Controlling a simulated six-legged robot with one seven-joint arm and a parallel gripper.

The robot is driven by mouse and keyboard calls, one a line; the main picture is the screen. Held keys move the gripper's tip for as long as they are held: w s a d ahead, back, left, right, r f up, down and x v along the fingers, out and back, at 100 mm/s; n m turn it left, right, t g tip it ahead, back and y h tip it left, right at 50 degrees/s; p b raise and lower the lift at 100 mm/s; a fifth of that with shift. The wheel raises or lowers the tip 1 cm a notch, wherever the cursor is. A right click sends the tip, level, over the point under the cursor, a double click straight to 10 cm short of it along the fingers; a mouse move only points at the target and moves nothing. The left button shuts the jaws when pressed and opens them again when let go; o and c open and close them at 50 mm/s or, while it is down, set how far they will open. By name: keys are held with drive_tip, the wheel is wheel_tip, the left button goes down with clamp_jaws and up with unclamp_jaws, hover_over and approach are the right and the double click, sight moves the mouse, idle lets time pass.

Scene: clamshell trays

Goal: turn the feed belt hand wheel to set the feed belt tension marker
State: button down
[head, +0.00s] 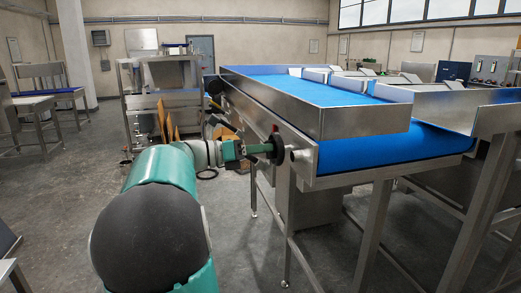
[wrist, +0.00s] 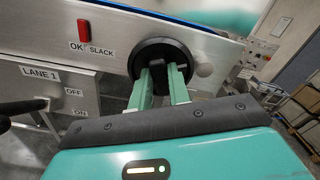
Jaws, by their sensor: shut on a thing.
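The feed belt hand wheel (wrist: 148,53) is a black disc with a raised black bar across its middle, on the steel side of the feed belt. It also shows in the head view (head: 278,149). My gripper (wrist: 166,82) is shut on the wheel's bar, one green finger on each side. In the head view my gripper (head: 249,151) reaches the wheel from the left. The red tension marker (wrist: 84,27) sits above the OK label (wrist: 77,46); the SLACK label (wrist: 102,51) is to its right. Part of the wheel is hidden behind my fingers.
A LANE 1 panel (wrist: 41,75) with OFF and ON labels is left of the wheel in the wrist view, with a dark lever (wrist: 18,111) near it. The blue feed belt (head: 380,147) stands on steel legs. Open floor lies at the left.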

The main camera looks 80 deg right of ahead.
drive_tip(key=m, duration=2.9)
drive_tip(key=shift+a+f, duration=0.25)
drive_tip(key=shift+f, duration=0.1)
drive_tip(key=c, duration=1.3)
unclamp_jaws()
drive_tip(key=shift+a, duration=0.1)
drive_tip(key=shift+s, duration=0.1)
drive_tip(key=v, duration=1.3)
drive_tip(key=shift+w+a, duration=0.1)
drive_tip(key=shift+w, duration=0.2)
